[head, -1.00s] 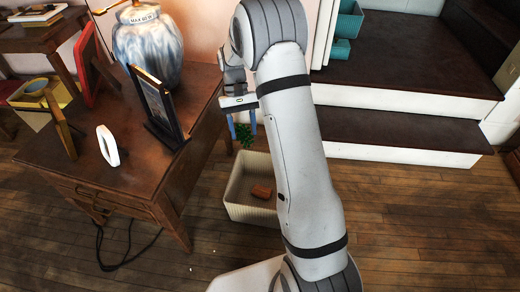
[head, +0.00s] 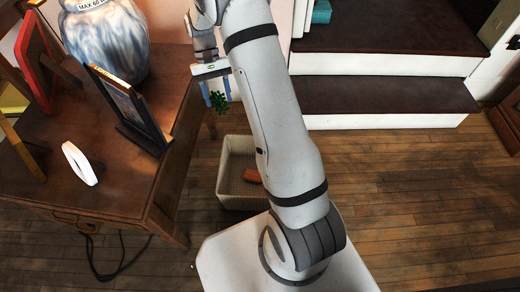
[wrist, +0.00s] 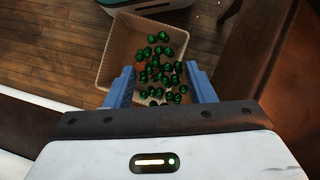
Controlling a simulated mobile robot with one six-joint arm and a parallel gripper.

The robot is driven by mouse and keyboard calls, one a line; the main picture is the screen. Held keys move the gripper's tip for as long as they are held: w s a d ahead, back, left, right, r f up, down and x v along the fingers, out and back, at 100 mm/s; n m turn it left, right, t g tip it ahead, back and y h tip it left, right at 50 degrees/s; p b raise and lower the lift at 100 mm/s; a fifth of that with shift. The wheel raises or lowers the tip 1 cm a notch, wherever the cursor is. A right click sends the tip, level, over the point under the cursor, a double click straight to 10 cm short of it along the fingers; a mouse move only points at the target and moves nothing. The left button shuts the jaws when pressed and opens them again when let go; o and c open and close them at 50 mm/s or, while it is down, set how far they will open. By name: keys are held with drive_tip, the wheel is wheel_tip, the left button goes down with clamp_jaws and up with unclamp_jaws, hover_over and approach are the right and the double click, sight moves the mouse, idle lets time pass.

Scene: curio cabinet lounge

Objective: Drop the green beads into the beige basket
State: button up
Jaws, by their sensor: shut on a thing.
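My gripper (head: 214,90) is shut on the green beads (head: 218,101), above and slightly behind the beige basket (head: 238,203) in the head view. The beads hang from the fingers. In the wrist view, my gripper (wrist: 160,84) has a blue finger on each side of the dark green beads (wrist: 160,66), a bunch of small round beads. The beige basket (wrist: 122,45) shows behind and below them, apart from them. The arm hides part of the basket's right side in the head view.
An orange-brown block (head: 252,175) lies in the basket. Dark steps (head: 385,95) stand behind; the wooden floor (head: 420,180) on the right is clear.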

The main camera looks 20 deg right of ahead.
drive_tip(key=s+d+f+m+t+y+b, duration=0.1)
drive_tip(key=s+d+f+m+t, duration=0.1)
drive_tip(key=f+m, duration=0.5)
drive_tip(key=s+d+f+m+t+y+b, duration=0.1)
drive_tip(key=f+m, duration=0.6)
drive_tip(key=f, duration=0.9)
drive_tip(key=s+d+f+m+t+y+b, duration=0.1)
drive_tip(key=s+d+f+m+t+y, duration=0.2)
drive_tip(key=d+f+m, duration=0.4)
wheel_tip(320, 180, down, 5)
drive_tip(key=shift+s+r+m+t, duration=0.25)
drive_tip(key=shift+s+t, duration=0.35)
drive_tip(key=shift+t, duration=0.6)
drive_tip(key=shift+d, duration=0.1)
drive_tip(key=o, duration=1.1)
drive_tip(key=shift+c, duration=0.2)
